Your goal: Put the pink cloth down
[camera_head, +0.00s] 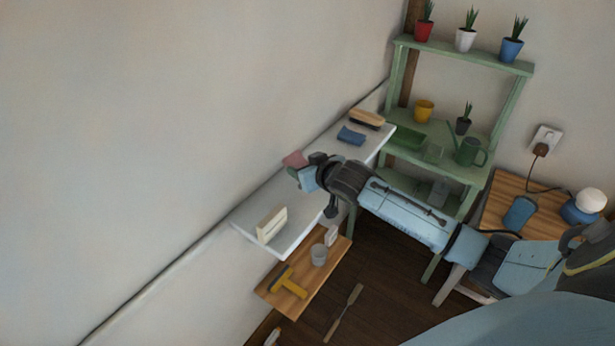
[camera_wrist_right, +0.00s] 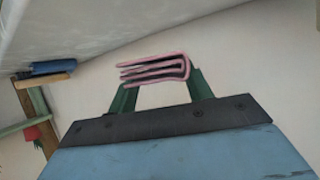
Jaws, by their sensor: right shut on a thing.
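The pink cloth (camera_wrist_right: 155,69) is folded into a small layered stack and sits between the green fingertips of my right gripper (camera_wrist_right: 155,82) in the right wrist view. The gripper is shut on it. In the head view the cloth (camera_head: 294,159) shows as a small pink patch past the tip of my right gripper (camera_head: 291,170), over the back edge of the white shelf (camera_head: 245,217) by the wall. I cannot tell whether it touches the shelf. My left gripper is not in view.
On the white shelf are a blue folded cloth (camera_head: 351,136), a wooden brush (camera_head: 367,118) and a cream block (camera_head: 271,224). A lower wooden shelf (camera_head: 283,301) holds a grey cup (camera_head: 319,254) and a yellow tool (camera_head: 288,281). A green plant stand (camera_head: 461,171) is behind.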

